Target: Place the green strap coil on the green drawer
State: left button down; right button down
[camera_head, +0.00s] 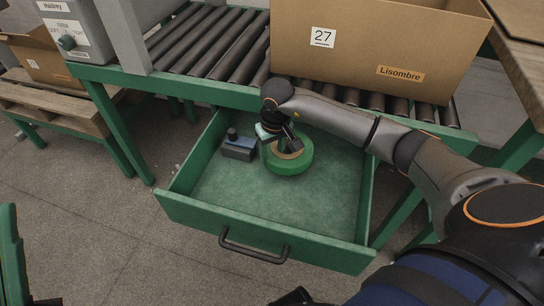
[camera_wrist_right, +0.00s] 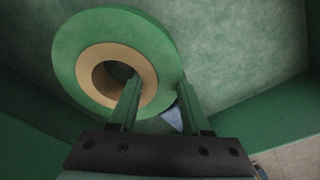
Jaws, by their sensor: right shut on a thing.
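The green strap coil (camera_head: 291,167) is a thick green ring with a tan core. It is inside the open green drawer (camera_head: 265,212), towards the back middle, lying roughly flat. I cannot tell if it touches the drawer floor. My right gripper (camera_head: 284,147) reaches in from above and is shut on the coil's ring. In the right wrist view, the coil (camera_wrist_right: 108,24) shows one finger of the gripper (camera_wrist_right: 157,92) at its hole and the other outside its rim. My left gripper is not in view.
A small blue-grey block with a dark knob (camera_head: 238,147) sits in the drawer, left of the coil. A roller conveyor (camera_head: 215,45) with a large cardboard box (camera_head: 375,45) stands above the drawer. The front of the drawer floor is clear.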

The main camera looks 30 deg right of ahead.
jog(key=shift+w+f, duration=0.1)
jog(key=shift+f, duration=0.5)
jog(key=shift+f+b, duration=0.6)
jog(key=shift+b, duration=0.15)
jog(key=shift+c, duration=1.8)
grip_release()
jog(key=shift+d, duration=0.1)
jog(key=shift+r, duration=0.1)
